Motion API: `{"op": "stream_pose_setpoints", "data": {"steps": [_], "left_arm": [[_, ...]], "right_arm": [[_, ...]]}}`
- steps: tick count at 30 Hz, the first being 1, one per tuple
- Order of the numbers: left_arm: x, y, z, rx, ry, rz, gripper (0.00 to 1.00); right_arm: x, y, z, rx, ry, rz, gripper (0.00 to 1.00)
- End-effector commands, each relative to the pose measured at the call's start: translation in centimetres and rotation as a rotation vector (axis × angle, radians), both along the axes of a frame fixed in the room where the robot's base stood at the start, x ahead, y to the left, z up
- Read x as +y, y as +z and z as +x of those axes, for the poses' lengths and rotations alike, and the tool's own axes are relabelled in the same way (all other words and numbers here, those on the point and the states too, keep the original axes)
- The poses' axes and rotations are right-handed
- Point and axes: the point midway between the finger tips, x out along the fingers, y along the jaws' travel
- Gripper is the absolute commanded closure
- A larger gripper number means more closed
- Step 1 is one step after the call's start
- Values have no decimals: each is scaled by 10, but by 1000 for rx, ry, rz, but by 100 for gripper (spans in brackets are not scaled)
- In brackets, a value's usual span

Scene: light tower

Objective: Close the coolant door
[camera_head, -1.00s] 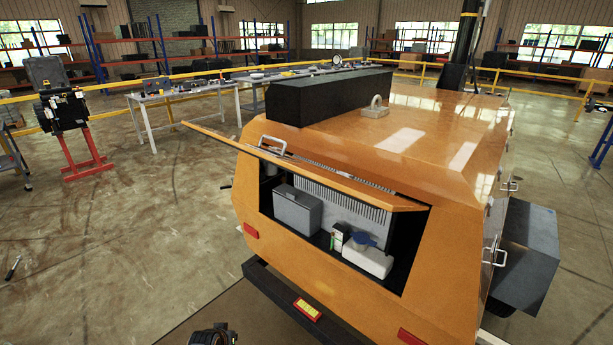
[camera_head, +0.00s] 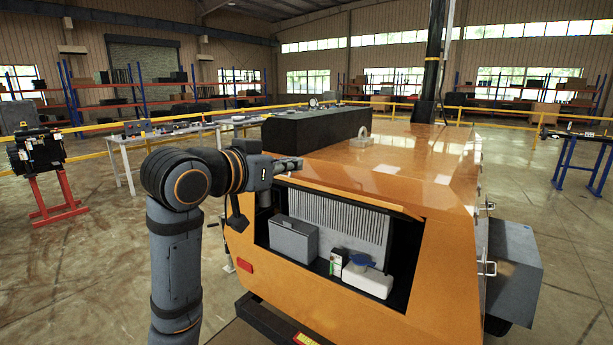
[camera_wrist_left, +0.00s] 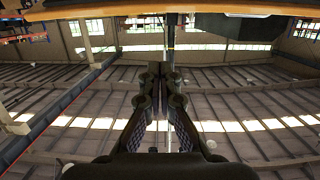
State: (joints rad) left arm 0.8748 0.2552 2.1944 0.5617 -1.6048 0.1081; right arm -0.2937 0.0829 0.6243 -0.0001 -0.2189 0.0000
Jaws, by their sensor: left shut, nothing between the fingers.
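The coolant door (camera_head: 350,198) shows as a thin orange strip along the top of the opening in the orange machine (camera_head: 415,155). The compartment below is uncovered. My left gripper (camera_head: 298,163) is shut and empty, pointing right near the top left corner of the opening, by the roof edge. I cannot tell whether it touches the door. In the left wrist view the closed fingers (camera_wrist_left: 162,75) show at the centre. My right gripper is not in view.
Inside the compartment are a grey box (camera_head: 294,238), a white container with a blue cap (camera_head: 367,279) and a small green-and-white carton (camera_head: 337,262). A black box (camera_head: 312,127) and a lifting ring (camera_head: 363,136) are on the roof. Workbenches (camera_head: 150,136) stand behind.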

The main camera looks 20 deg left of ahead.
Motion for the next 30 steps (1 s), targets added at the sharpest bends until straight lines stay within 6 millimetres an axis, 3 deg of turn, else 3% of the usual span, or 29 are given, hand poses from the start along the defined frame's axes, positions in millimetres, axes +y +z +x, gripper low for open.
{"op": "stream_pose_setpoints", "data": {"steps": [14,21,30], "left_arm": [[-34,-14,89,6,-2,-2,100],[-26,-46,71,2,2,1,100],[-25,-51,68,0,0,-1,100]], "right_arm": [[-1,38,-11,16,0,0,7],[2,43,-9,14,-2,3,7],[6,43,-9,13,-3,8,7]]}}
